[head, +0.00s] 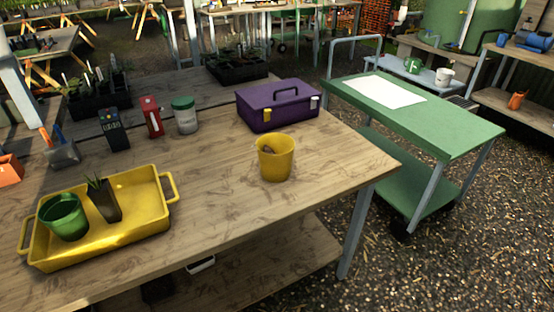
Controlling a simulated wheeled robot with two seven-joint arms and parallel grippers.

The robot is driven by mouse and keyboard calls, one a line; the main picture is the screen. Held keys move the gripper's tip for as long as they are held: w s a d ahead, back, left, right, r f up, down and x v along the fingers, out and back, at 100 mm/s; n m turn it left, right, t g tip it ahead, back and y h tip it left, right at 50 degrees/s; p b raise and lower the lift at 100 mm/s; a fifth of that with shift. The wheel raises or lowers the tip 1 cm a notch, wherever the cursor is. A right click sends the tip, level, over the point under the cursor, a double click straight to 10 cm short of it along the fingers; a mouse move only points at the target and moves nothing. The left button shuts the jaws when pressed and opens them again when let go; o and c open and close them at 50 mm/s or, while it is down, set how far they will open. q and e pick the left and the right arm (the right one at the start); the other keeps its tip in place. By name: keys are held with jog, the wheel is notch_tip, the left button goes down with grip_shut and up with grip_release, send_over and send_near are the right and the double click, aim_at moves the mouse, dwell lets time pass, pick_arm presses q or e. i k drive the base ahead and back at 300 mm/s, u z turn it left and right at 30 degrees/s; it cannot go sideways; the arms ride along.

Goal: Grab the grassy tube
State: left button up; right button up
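A yellow tray (120,233) with two handles sits on the wooden table at the lower left. A dark tapered tube-like pot (106,205) with spiky green leaves at its top leans a little inside the tray. A green round pot (63,219) stands beside it in the tray, to its left. I cannot tell for certain which thing is the grassy tube; the leafy dark pot fits the words best. Neither of my grippers is in view.
The wooden table (225,215) also holds a yellow pot (275,162), a purple toolbox (277,112), a jar with a green lid (186,119), a red device (152,117) and a dark meter (114,130). A green cart (450,130) stands right. The table's front middle is clear.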

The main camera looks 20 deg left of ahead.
aim_at(99, 192)
jog(key=u, duration=5)
jog(key=k, duration=1.05)
jog(key=z, duration=1.7)
